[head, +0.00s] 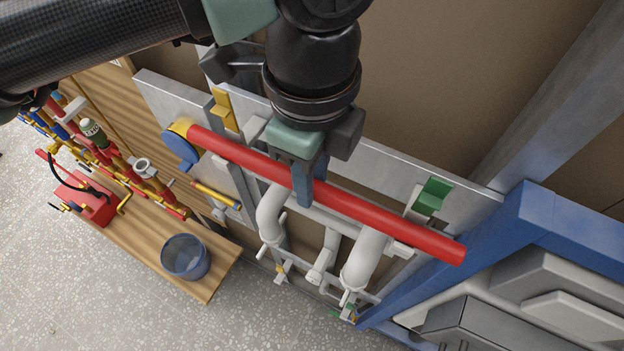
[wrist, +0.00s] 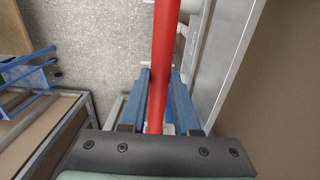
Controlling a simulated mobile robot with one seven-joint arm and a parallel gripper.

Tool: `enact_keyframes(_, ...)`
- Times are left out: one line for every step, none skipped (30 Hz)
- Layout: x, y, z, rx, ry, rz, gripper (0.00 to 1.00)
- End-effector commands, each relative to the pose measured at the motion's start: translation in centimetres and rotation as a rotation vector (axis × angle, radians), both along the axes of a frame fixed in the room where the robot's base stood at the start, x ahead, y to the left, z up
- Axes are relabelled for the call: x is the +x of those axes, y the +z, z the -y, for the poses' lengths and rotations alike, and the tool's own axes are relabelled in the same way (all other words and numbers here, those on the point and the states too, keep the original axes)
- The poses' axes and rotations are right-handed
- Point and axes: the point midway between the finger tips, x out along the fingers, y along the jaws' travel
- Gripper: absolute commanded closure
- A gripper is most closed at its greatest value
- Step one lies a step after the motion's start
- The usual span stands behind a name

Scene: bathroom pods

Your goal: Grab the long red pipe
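The long red pipe (head: 375,214) runs slantwise across the wall fixture in the head view, from upper left to lower right. Its left end meets a yellow piece on the blue disc (head: 180,147). My gripper (head: 308,195) is at the pipe's middle, with one blue finger in front of it. In the wrist view the pipe (wrist: 163,60) passes between the two blue fingers of my gripper (wrist: 162,85). The left finger is close to the pipe, and a small gap shows on the right. Contact at the fingertips is hard to make out.
White bent pipes (head: 366,260) stand just below the red pipe. A blue frame (head: 450,258) is near its right end. The speckled floor is open at lower left.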

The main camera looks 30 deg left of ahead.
Motion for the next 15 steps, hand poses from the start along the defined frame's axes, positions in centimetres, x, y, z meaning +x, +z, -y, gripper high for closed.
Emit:
enact_keyframes(0.00, 0.01, -0.01, 0.000, 0.000, 0.000, 0.94)
enact_keyframes(0.00, 0.01, -0.01, 0.000, 0.000, 0.000, 1.00)
enact_keyframes(0.00, 0.01, -0.01, 0.000, 0.000, 0.000, 1.00)
enact_keyframes(0.00, 0.01, -0.01, 0.000, 0.000, 0.000, 1.00)
enact_keyframes(0.00, 0.01, -0.01, 0.000, 0.000, 0.000, 1.00)
enact_keyframes(0.00, 0.02, -0.01, 0.000, 0.000, 0.000, 1.00)
enact_keyframes(0.00, 0.03, -0.01, 0.000, 0.000, 0.000, 1.00)
enact_keyframes(0.00, 0.03, -0.01, 0.000, 0.000, 0.000, 1.00)
enact_keyframes(0.01, 0.03, -0.01, 0.000, 0.000, 0.000, 1.00)
enact_keyframes(0.01, 0.03, -0.01, 0.000, 0.000, 0.000, 1.00)
enact_keyframes(0.01, 0.03, -0.01, 0.000, 0.000, 0.000, 1.00)
enact_keyframes(0.01, 0.05, -0.01, 0.000, 0.000, 0.000, 1.00)
enact_keyframes(0.01, 0.10, -0.01, 0.000, 0.000, 0.000, 1.00)
enact_keyframes(0.01, 0.22, -0.02, 0.001, 0.000, 0.001, 1.00)
enact_keyframes(0.02, 0.48, -0.02, 0.001, 0.000, 0.001, 1.00)
